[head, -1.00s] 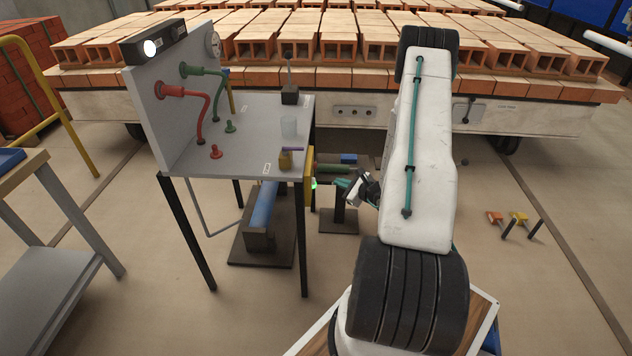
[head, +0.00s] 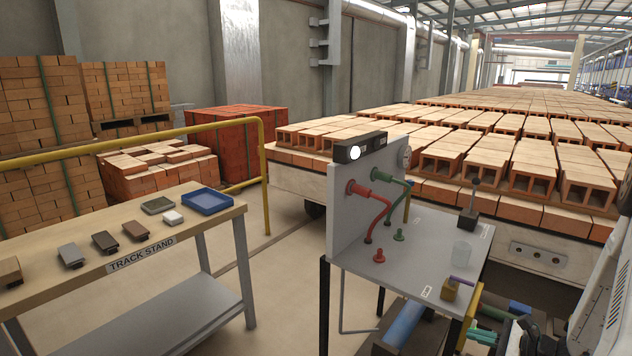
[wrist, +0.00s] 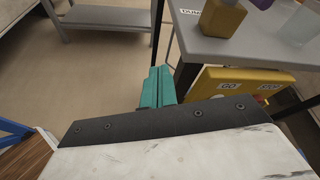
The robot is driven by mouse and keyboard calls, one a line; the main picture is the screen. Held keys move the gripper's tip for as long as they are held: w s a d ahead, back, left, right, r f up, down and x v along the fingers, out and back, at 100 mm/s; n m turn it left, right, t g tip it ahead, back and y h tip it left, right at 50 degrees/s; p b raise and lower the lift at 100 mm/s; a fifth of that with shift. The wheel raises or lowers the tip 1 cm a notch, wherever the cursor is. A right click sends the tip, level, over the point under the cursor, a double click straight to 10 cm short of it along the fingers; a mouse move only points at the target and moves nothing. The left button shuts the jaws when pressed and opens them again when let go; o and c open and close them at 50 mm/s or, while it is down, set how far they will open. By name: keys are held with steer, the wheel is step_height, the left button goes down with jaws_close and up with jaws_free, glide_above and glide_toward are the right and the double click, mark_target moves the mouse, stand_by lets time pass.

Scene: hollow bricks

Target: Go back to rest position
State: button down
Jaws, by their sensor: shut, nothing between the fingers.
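My gripper (wrist: 157,86) shows in the wrist view as two teal fingers pressed together, with nothing between them. It is in the air beside the grey test table (wrist: 235,50) and left of a yellow box (wrist: 237,83) labelled GO and STOP on the table's side. In the head view part of my white arm shows at the right edge. The gripper is hard to make out there, low at the right.
The grey table (head: 440,245) holds red and green hooked handles, a clear cup (head: 461,254) and a small yellow block (head: 450,290). A wooden track stand (head: 100,245) with small blocks and trays is at left. A brick-laden car (head: 560,240) stands behind. Floor between the stand and table is clear.

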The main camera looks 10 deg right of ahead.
steer(key=s+a+r+n+g+y, duration=0.1)
steer(key=s+a+r+n+g, duration=0.3)
steer(key=a+r+n+g, duration=0.3)
steer(key=s+a+r+n+g+y, duration=0.1)
steer(key=s+a+r+n+g, duration=0.35)
steer(key=a+r, duration=0.55)
steer(key=s+a+r+n+h, duration=0.4)
steer(key=s+r+n+h, duration=0.1)
steer(key=s+r+n, duration=0.1)
steer(key=s+a+r+n+t+h, duration=0.1)
steer(key=s+a+r+n+h, duration=0.4)
steer(key=s+r+n, duration=0.2)
step_height(320, 180, up, 3)
steer(key=shift+s+f, duration=0.2)
steer(key=shift+a+n, duration=0.1)
steer(key=shift+n, duration=0.15)
